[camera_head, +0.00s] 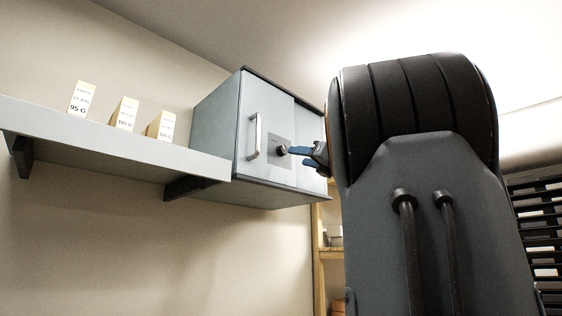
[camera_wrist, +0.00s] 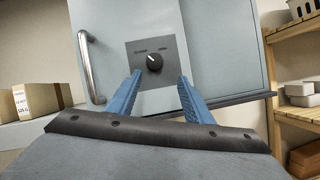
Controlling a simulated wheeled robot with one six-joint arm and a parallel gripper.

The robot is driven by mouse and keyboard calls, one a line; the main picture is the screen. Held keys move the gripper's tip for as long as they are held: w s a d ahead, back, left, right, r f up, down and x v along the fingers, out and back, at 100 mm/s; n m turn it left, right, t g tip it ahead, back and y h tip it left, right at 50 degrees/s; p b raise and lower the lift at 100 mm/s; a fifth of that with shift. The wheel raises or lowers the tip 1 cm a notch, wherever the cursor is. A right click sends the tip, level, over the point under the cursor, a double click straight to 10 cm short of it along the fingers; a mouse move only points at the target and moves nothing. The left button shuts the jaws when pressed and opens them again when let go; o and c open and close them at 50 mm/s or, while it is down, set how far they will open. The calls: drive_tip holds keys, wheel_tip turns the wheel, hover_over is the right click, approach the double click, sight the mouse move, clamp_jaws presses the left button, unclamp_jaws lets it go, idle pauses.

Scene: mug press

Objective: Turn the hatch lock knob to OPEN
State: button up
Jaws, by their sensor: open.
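The hatch lock knob (camera_wrist: 154,62) is a round black knob with a pale pointer mark, on a dark square plate (camera_wrist: 170,48) on the hatch door. In the head view the knob (camera_head: 281,150) shows on the grey cabinet door (camera_head: 262,108), beside a vertical metal handle (camera_head: 254,137). My gripper (camera_wrist: 157,78) is open, its two blue fingers apart below the knob in the wrist view. In the head view my gripper (camera_head: 291,150) is close to the knob; contact cannot be told.
A wall shelf (camera_head: 110,138) with several small labelled boxes (camera_head: 124,113) runs left of the cabinet. The metal handle (camera_wrist: 88,68) stands out left of the knob in the wrist view. Wooden shelving (camera_wrist: 297,122) with containers stands to the right.

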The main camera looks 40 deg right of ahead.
sight(285, 150)
drive_tip(key=w+r, duration=0.1)
drive_tip(key=w, duration=0.1)
drive_tip(key=w+r+n+p, duration=0.1)
drive_tip(key=w, duration=0.1)
drive_tip(key=w+r+n+p, duration=0.1)
drive_tip(key=w+r, duration=0.1)
drive_tip(key=shift+w+a+r+y, duration=0.1)
drive_tip(key=shift+w+a+y, duration=0.05)
drive_tip(key=shift+a+y, duration=0.2)
drive_tip(key=c, duration=1.1)
drive_tip(key=shift+o, duration=0.2)
drive_tip(key=shift+p, duration=0.3)
